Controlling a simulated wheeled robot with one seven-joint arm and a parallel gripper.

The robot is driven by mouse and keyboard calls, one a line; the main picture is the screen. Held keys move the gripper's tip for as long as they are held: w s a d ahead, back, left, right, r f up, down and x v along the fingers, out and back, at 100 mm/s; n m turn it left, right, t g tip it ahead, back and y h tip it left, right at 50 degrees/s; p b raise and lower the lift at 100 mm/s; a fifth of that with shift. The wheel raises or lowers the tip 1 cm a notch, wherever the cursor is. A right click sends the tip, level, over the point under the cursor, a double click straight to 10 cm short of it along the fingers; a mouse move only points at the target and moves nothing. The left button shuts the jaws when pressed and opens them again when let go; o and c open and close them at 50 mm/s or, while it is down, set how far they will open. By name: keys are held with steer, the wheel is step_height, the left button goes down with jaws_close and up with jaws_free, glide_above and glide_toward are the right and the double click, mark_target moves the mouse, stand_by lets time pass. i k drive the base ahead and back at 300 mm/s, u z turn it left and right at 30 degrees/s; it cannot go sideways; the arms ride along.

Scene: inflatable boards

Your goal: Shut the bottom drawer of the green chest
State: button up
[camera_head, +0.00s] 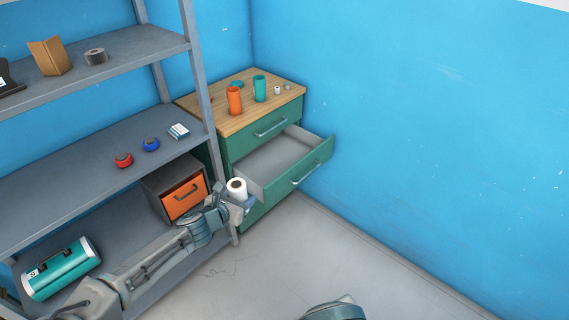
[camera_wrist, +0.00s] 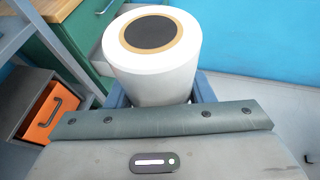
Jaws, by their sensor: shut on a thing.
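The green chest (camera_head: 222,149) stands in the corner under a wooden top. Its upper drawer (camera_head: 270,127) is shut. The drawer below it (camera_head: 306,170) is pulled well out and looks empty, with a grey inside and a bar handle on its front. Whether another drawer lies lower is hard to tell. My gripper (camera_head: 240,198) is left of and in front of the open drawer, apart from its handle. It is shut on a white roll (camera_wrist: 155,70) with a dark core, held upright between blue fingers. The roll also shows in the head view (camera_head: 237,188).
A grey shelf rack (camera_head: 75,185) stands left of the chest, its post close to my arm. An orange-fronted box (camera_head: 184,199) and teal case (camera_head: 62,268) sit on its lowest shelf. Orange (camera_head: 235,100) and teal (camera_head: 260,88) cylinders stand on the chest. The floor (camera_head: 330,255) at right is clear.

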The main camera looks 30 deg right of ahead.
mark_target(280, 166)
steer(key=z, duration=1.7)
steer(key=i, duration=1.45)
steer(key=u, duration=0.6)
steer(key=i, duration=0.5)
steer(key=u, duration=1.8)
